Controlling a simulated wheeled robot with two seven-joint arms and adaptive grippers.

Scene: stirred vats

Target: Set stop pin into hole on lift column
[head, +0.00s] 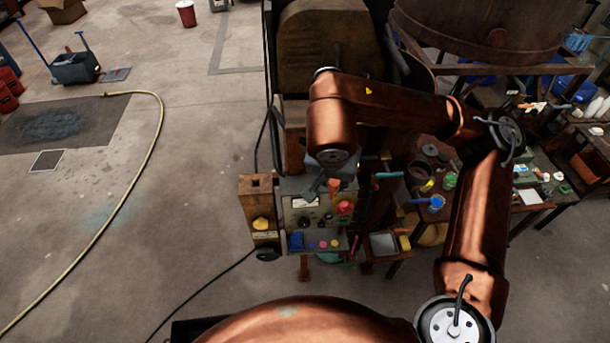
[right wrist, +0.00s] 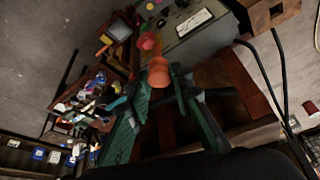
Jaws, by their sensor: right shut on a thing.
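My right gripper (head: 325,181) hangs from the copper arm above the control panel (head: 310,209). In the right wrist view the gripper (right wrist: 159,84) has its two dark green fingers shut around an orange cylindrical piece (right wrist: 158,72), which looks like the stop pin's head. The orange piece also shows in the head view (head: 334,186). The rest of the pin is hidden. A rust-brown upright (head: 294,152) behind the panel may be the lift column; I cannot make out its hole. My left gripper is not in view.
A red mushroom button (head: 344,207) stands on the panel close to the gripper. A wooden box with a yellow knob (head: 261,223) is left of it, and a small tray (head: 382,245) right. A cluttered bench (head: 540,190) stands further right.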

